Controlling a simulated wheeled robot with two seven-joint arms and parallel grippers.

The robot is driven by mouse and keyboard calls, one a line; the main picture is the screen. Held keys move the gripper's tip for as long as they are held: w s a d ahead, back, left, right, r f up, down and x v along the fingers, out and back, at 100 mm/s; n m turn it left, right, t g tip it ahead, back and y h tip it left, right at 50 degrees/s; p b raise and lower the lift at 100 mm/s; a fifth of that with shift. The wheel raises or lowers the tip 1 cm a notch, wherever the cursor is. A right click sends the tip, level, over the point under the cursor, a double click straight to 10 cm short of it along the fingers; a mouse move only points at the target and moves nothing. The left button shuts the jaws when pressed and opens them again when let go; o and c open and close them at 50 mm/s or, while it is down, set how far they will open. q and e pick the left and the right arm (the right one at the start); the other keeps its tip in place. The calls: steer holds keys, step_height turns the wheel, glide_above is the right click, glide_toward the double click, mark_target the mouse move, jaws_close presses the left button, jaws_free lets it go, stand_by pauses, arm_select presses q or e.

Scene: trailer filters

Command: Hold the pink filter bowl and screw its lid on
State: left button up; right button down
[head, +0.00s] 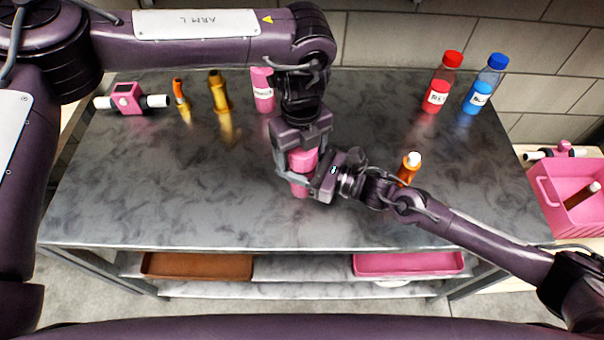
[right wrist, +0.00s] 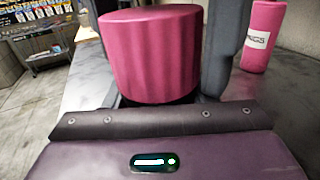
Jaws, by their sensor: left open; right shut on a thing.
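The pink filter bowl (head: 300,190) stands upright near the middle of the grey table in the head view. My right gripper (head: 325,184) comes from the right and is shut on it. A pink cylindrical piece (head: 302,158), which looks like the lid, sits at its top; I cannot tell how they are seated. It fills the middle of the right wrist view (right wrist: 150,55). My left gripper (head: 301,166) points down from above, open, with its fingers on either side of the pink piece. One grey finger stands beside the piece in the right wrist view. The jaws hide part of the bowl.
A labelled pink cylinder (head: 263,92), amber pieces (head: 219,95) and a pink block with white pipe ends (head: 128,98) stand at the back left. Red (head: 437,95) and blue (head: 480,92) bottles stand back right. An orange bottle (head: 408,168) is close to my right arm.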

arm_select(q)
step_height(320, 180, up, 4)
steer(key=shift+d+r, duration=0.1)
steer(key=shift+r, duration=0.1)
arm_select(e)
steer(key=shift+s, duration=0.1)
arm_select(q)
steer(key=shift+c, duration=0.2)
step_height(320, 180, up, 2)
steer(key=shift+r+n, duration=0.1)
steer(key=shift+n, duration=0.8)
steer(key=shift+c, duration=0.3)
steer(key=shift+r+n, duration=0.6)
steer(key=shift+n, duration=0.1)
steer(key=shift+f, duration=4.05)
